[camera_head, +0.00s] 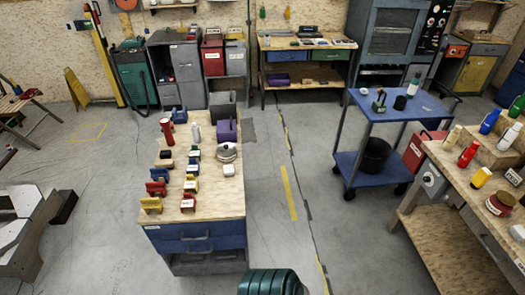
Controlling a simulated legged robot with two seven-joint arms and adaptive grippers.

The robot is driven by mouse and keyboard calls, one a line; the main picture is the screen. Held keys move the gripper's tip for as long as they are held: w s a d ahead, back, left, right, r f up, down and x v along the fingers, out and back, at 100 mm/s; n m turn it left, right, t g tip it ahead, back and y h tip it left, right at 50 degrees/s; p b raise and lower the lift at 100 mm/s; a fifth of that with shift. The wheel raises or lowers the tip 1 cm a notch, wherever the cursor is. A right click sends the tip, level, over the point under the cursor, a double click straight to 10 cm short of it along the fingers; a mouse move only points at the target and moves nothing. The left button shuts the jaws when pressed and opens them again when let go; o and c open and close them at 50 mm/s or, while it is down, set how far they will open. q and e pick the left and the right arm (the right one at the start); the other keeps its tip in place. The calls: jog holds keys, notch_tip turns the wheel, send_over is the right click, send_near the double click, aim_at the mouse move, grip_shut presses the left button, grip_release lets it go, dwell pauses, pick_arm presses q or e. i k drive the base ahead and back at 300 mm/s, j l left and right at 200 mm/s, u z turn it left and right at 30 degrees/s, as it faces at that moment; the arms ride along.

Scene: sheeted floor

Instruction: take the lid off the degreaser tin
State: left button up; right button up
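I cannot tell which container is the degreaser tin, as the labels are too small to read. A squat red tin or jar (499,203) with a pale label stands on the wooden bench at right. A round silver pot-like container (227,152) with a dark knob on top sits on the wooden-topped workbench in the middle. Neither of my grippers is in view.
The workbench (196,214) carries red, yellow, blue and green items. A blue cart (372,182) holds a black bucket (375,155). The right bench (450,165) holds several bottles. Floor (290,235) is clear between workbench and cart.

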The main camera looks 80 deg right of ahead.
aim_at(228, 149)
jog(key=z, duration=2.3)
jog(key=k, duration=0.75)
jog(key=k+u, duration=0.15)
jog(key=u, duration=0.3)
jog(key=k+j+u, duration=0.1)
jog(key=u, duration=0.35)
jog(key=k+j+u, duration=0.15)
jog(key=u, duration=0.3)
jog(key=i+l+u, duration=0.1)
jog(key=l+u, duration=1.35)
jog(key=k+l, duration=0.1)
jog(key=l, duration=0.55)
jog(key=k+l, duration=0.1)
jog(key=l, duration=0.5)
jog(key=k+l, duration=0.1)
jog(key=l, duration=0.55)
jog(key=k+l, duration=0.1)
jog(key=l, duration=0.55)
jog(key=k+l, duration=0.1)
jog(key=l, duration=0.5)
